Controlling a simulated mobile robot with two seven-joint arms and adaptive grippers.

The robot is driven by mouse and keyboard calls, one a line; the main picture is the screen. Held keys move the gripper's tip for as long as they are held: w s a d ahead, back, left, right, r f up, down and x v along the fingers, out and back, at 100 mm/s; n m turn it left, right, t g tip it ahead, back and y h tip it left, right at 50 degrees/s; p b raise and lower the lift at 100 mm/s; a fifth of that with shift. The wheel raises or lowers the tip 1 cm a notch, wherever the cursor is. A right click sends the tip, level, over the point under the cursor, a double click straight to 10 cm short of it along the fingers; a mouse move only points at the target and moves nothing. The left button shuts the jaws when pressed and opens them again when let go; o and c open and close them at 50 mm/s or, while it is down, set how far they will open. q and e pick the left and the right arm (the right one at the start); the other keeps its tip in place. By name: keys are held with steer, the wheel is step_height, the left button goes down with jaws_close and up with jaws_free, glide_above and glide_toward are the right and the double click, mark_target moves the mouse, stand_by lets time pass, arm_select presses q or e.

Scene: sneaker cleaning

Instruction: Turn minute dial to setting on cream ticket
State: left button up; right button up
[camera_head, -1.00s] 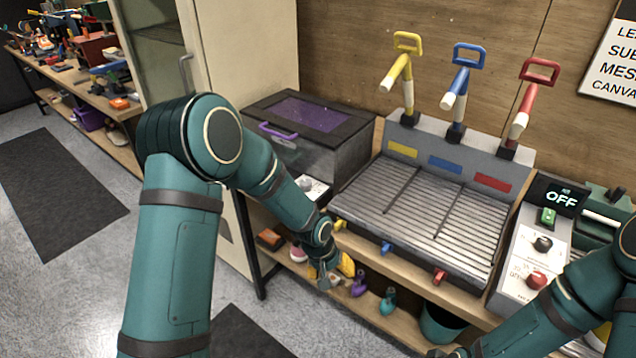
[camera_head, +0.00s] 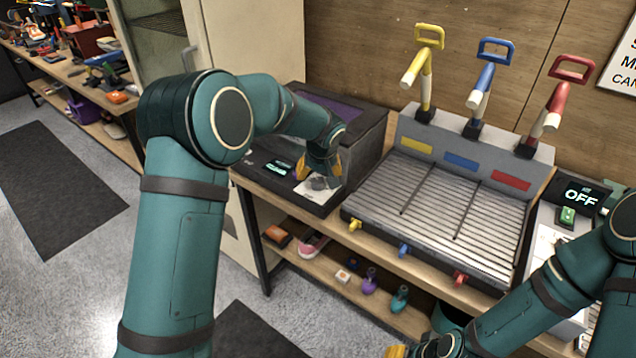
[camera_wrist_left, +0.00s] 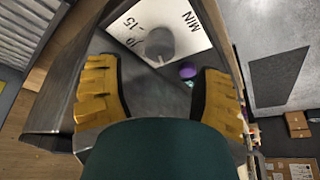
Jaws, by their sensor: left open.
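The minute dial is a grey knob (camera_wrist_left: 160,44) on a white panel marked "MIN", "10" and "15" in the left wrist view. In the head view the white panel (camera_head: 312,193) is on the front ledge of a dark box-shaped machine (camera_head: 364,150) with a purple window. My left gripper (camera_head: 319,178) is over this panel and partly hides the dial. In the left wrist view its yellow fingers (camera_wrist_left: 160,80) are spread, with the knob between and beyond their tips; I see no grip on it. My right gripper (camera_head: 420,350) is cut off at the bottom edge. I cannot make out a cream ticket.
A small lit display (camera_head: 278,168) sits left of the dial panel. A grated wash station (camera_head: 440,205) with yellow, blue and red handles stands close on the right. A unit reading "OFF" (camera_head: 580,198) is farther right. A lower shelf (camera_head: 335,287) holds small items.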

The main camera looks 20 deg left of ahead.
mark_target(318, 180)
arm_select(q)
steer(key=shift+x, duration=2.75)
jaws_close()
